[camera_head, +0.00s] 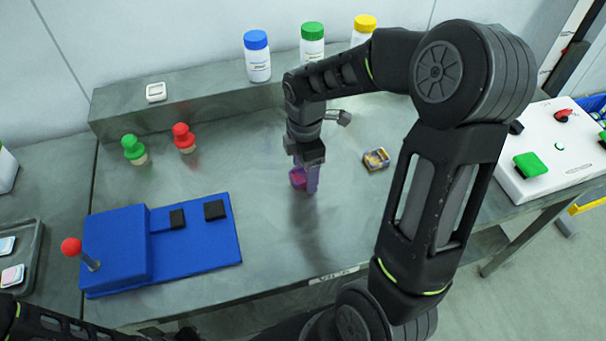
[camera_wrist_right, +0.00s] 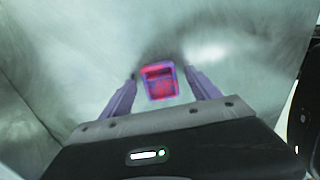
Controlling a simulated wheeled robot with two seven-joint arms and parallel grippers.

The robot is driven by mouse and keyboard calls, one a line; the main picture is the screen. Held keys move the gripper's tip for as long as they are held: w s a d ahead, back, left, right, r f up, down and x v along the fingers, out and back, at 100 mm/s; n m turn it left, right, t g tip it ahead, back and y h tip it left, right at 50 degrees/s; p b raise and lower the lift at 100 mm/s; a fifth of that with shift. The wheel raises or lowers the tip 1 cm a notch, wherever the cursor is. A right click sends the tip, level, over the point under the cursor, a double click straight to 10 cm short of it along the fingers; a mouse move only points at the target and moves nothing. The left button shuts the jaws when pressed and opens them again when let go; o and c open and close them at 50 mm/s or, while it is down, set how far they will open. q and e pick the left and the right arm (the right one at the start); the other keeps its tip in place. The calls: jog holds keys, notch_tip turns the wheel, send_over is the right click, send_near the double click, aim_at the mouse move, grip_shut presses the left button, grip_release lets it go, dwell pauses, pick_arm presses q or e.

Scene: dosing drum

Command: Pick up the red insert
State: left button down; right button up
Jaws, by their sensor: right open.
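The red insert (camera_wrist_right: 160,88) lies on the metal table, red with a purplish edge, between and slightly beyond my right gripper's fingertips in the wrist view. It also shows in the head view (camera_head: 297,177), partly hidden by the purple fingers. My right gripper (camera_head: 308,178) points down at it; its two fingers (camera_wrist_right: 160,80) are apart, one on each side of the insert. I cannot tell whether either finger touches it. My left gripper is not seen; only part of a dark arm shows at the bottom left.
A blue fixture (camera_head: 190,275) with a red-knobbed lever stands at the left. Green (camera_head: 134,150) and red (camera_head: 184,138) knobbed pieces stand behind it. A small yellowish box (camera_head: 376,159) lies right of the gripper. Bottles (camera_head: 257,58) stand on the rear ledge. A white control box (camera_head: 555,150) is at the right.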

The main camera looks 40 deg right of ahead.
aim_at(305, 176)
jog(key=shift+c, duration=0.5)
jog(key=c, duration=1.3)
notch_tip(305, 176, up, 10)
jog(key=shift+b, duration=0.45)
dwell(0.6)
